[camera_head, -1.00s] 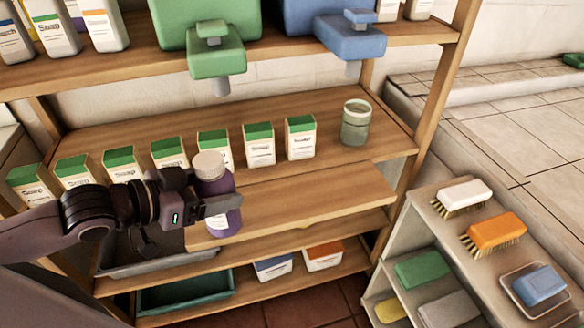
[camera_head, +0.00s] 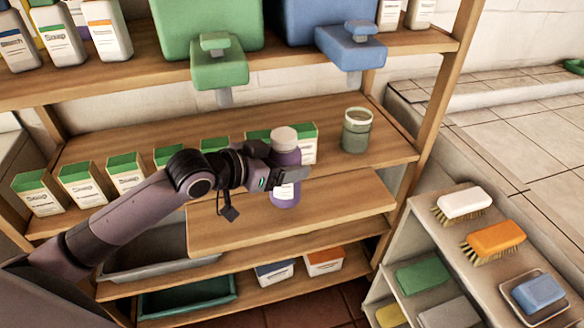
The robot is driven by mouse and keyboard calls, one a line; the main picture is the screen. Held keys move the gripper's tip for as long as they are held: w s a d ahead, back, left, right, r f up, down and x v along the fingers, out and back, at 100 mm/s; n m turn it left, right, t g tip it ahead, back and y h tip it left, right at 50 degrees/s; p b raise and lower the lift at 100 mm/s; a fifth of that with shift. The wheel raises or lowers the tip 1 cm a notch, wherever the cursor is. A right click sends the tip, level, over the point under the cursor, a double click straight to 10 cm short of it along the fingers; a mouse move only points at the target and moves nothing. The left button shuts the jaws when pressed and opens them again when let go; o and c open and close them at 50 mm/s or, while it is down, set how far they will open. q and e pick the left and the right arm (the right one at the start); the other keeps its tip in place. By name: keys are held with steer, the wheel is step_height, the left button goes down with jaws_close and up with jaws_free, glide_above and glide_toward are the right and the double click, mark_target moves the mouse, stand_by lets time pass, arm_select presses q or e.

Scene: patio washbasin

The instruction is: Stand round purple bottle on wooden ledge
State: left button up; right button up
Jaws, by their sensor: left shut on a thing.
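The round purple bottle (camera_head: 286,161) has a pale grey cap and a white label. My left gripper (camera_head: 285,177) is shut on its middle and holds it upright. The bottle shows in front of the green-topped soap boxes and over the wooden ledge (camera_head: 340,208), a board jutting from the shelf front. Its base appears at or just above the ledge's back part; I cannot tell whether it touches. The gripper hides part of the bottle's body. My right gripper is not in view.
A row of green-topped soap boxes (camera_head: 84,184) stands on the shelf behind, partly hidden by my left arm. A glass jar (camera_head: 356,131) stands at the right. Green (camera_head: 219,68) and blue (camera_head: 352,45) dispensers overhang from above. The ledge's right part is clear.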

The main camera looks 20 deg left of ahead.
arm_select(q)
steer(key=shift+w+d+r, duration=0.1)
steer(key=shift+w+d, duration=0.4)
steer(key=shift+w, duration=0.3)
steer(key=shift+f, duration=1.75)
steer(key=shift+f, duration=0.1)
steer(key=o, duration=1.4)
steer(key=shift+f, duration=0.15)
steer(key=v, duration=1.2)
